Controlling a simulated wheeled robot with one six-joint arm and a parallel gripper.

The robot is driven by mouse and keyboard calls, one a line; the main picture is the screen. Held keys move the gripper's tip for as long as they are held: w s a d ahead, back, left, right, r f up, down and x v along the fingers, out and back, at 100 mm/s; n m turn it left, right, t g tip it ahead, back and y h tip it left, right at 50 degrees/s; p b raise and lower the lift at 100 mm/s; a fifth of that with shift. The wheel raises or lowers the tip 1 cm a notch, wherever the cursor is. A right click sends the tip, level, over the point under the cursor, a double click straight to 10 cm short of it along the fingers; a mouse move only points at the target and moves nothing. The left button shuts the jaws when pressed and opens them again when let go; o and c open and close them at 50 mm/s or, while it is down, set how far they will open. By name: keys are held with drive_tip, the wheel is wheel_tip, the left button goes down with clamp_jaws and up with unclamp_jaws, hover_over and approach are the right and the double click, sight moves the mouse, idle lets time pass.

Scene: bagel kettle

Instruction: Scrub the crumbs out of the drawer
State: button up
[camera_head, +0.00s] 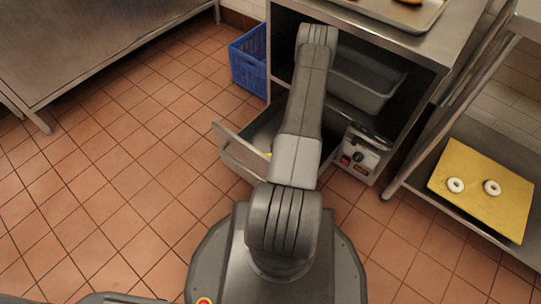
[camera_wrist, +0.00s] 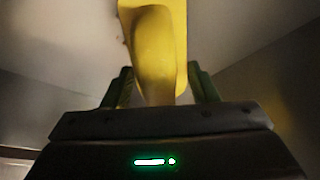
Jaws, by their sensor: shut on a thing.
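The drawer (camera_head: 238,150) is pulled open low under the metal counter, and my arm reaches down over it. In the wrist view my gripper (camera_wrist: 160,80) is shut on a yellow tool (camera_wrist: 153,45), which reaches up past the green fingers toward a pale, smooth surface (camera_wrist: 75,35), seemingly the inside of the drawer. I cannot tell whether the tool touches it. A small bit of yellow shows beside my arm in the head view; my gripper is hidden there. A few tiny dark specks lie near the tool's left edge; I cannot tell whether they are crumbs.
A blue crate (camera_head: 248,62) stands on the tiles left of the cabinet. A grey tub (camera_head: 368,85) sits on the open shelf above the drawer. A control box (camera_head: 358,157) is at its right. A yellow board (camera_head: 470,215) with two white rings lies on the right shelf. Floor at left is clear.

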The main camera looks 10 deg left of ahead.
drive_tip(key=shift+s+d, duration=0.7)
drive_tip(key=shift+d, duration=0.35)
drive_tip(key=shift+s+d, duration=0.7)
drive_tip(key=shift+d, duration=0.35)
drive_tip(key=shift+s+d, duration=0.7)
drive_tip(key=shift+d, duration=0.35)
drive_tip(key=shift+p, duration=0.3)
